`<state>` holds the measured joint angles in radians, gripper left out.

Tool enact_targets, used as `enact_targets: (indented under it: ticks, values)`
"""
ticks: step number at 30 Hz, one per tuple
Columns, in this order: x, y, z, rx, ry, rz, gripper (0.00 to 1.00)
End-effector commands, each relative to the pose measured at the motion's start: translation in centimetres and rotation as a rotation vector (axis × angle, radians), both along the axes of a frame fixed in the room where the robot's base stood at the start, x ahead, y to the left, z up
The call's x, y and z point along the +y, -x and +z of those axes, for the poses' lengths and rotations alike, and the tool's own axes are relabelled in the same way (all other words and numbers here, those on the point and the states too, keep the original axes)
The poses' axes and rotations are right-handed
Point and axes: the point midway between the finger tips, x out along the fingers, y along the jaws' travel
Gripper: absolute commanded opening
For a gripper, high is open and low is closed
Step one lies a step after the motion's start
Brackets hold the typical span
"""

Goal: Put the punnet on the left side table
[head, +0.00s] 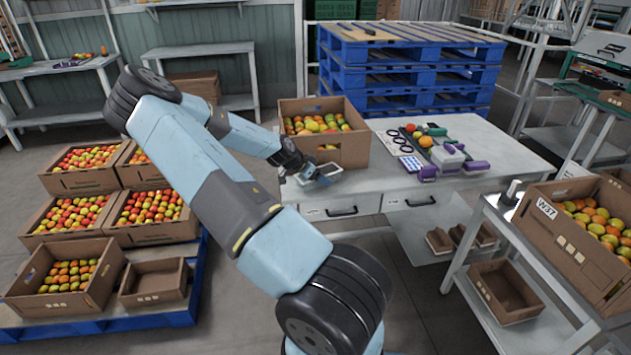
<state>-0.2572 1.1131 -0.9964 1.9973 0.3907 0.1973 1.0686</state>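A small pale tray-like thing (328,169), perhaps the punnet, is at the front left corner of the white worktable (460,200), just below the tomato box. My gripper (318,180) is right at it, with blue fingertips overlapping its near edge. The view is too small to show whether the fingers are open or closed on it. My arm crosses the middle of the view. A side table (60,68) stands at the far left with a few small items on it. Another grey table (198,50) with a bare top stands at the back, left of centre.
A cardboard box of tomatoes (350,150) stands close behind my gripper. Sorting tools and purple-handled items (450,158) lie on the worktable's middle. Blue pallets (410,75) are stacked behind. Tomato crates (75,182) sit on a blue pallet at left. A right-hand rack (520,235) holds boxes.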

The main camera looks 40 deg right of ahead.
Motion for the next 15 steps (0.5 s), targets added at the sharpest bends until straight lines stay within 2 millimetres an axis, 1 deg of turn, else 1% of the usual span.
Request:
enact_targets:
  ticks: [3,5,12,15]
  values:
    - [0.1,-0.1,2.1,-0.003,0.000,0.001,0.45]
    - [1.0,0.5,3.1,-0.002,-0.001,0.003,0.45]
    - [4.4,3.0,8.1,-0.003,-0.002,0.003,0.45]
    - [6.2,4.3,8.9,-0.001,-0.001,0.004,0.45]
